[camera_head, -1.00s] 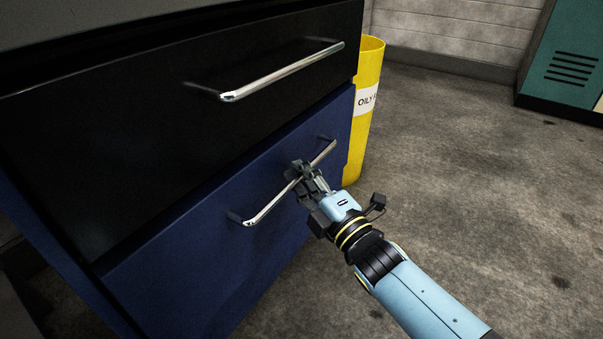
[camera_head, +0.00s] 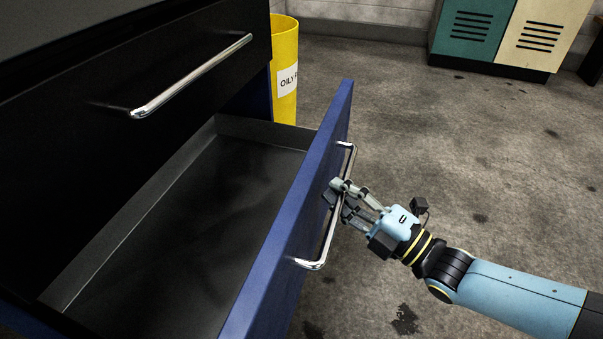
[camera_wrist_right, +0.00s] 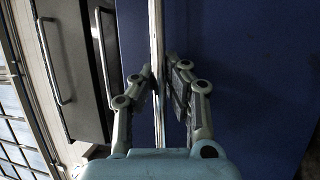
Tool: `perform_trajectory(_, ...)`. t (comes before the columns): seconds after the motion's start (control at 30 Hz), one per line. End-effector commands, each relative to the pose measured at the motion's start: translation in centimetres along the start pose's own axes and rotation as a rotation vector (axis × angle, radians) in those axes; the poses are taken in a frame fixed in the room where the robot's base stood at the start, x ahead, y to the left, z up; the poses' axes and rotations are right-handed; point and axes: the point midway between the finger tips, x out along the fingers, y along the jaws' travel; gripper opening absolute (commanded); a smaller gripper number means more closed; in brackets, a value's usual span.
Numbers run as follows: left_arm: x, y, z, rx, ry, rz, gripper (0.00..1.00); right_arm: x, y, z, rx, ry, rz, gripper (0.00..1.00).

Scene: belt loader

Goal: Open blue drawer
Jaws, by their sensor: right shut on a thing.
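The blue drawer (camera_head: 303,210) stands pulled out from the cabinet, and its grey inside (camera_head: 200,215) shows empty. Its chrome handle (camera_head: 328,237) runs along the outer face of the blue front. My right gripper (camera_head: 342,192) is shut on this handle near its middle. In the right wrist view the fingers (camera_wrist_right: 160,90) sit on both sides of the handle bar (camera_wrist_right: 157,45), with the blue front (camera_wrist_right: 240,80) behind. My left gripper is not in view.
A black drawer (camera_head: 150,90) with a chrome handle (camera_head: 195,75) is closed above the blue one. A yellow bin (camera_head: 284,60) stands behind the cabinet. Green and cream lockers (camera_head: 475,30) stand at the back. The concrete floor (camera_head: 480,170) to the right is clear.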

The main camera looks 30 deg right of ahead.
Motion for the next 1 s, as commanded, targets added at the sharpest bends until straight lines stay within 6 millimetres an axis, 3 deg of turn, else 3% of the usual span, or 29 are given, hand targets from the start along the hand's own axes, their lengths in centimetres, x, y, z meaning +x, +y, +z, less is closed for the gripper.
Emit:
perform_trajectory(0.23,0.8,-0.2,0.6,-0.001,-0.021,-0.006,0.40,-2.7,0.7,1.1,-0.002,0.002,0.003,0.00)
perform_trajectory(0.67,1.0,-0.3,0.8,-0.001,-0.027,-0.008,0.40,-3.2,0.8,1.3,-0.002,0.002,0.003,0.00)
perform_trajectory(0.7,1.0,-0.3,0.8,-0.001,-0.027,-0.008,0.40,-3.2,0.7,1.3,-0.002,0.002,0.003,0.08)
perform_trajectory(0.9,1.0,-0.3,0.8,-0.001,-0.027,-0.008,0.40,-3.2,0.7,1.3,-0.001,0.001,0.002,0.34)
perform_trajectory(1.0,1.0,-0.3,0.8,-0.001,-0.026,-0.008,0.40,-3.2,0.7,1.3,-0.001,0.001,0.002,0.36)
